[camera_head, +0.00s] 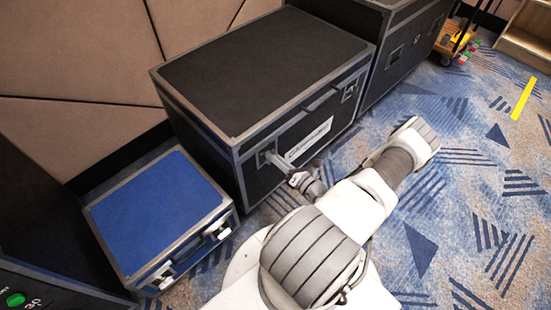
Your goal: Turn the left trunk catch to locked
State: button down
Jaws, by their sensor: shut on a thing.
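The large black trunk (262,72) with grey metal edging stands against the wall, its lid closed. Its left catch (264,158) sits in a metal plate on the front face, near the left corner. My gripper (274,161) reaches this catch from the front and is shut on it. The fingers cover much of the catch, so I cannot tell which way it is turned. The right catch (349,91) is on the same face, towards the right end. A white label (309,138) is on the front between the two catches.
A smaller blue case (160,213) stands left of the trunk, close to my gripper. Another black case (412,48) stands right of it. A dark unit with a green button (15,299) is at the lower left. Patterned blue carpet (450,190) is clear at the right.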

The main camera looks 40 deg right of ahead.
jog(key=m, duration=0.3)
jog(key=m+b, duration=0.1)
jog(key=m, duration=0.5)
jog(key=shift+f, duration=0.3)
jog(key=shift+m, duration=0.3)
jog(key=c, duration=1)
grip_release()
jog(key=shift+s+r, duration=0.1)
jog(key=s+p, duration=0.1)
jog(key=s, duration=0.4)
jog(key=s+d+p, duration=0.1)
jog(key=s, duration=0.5)
jog(key=s+p, duration=0.1)
jog(key=s, duration=0.5)
jog(key=shift+s+d, duration=0.15)
jog(key=shift+d, duration=0.05)
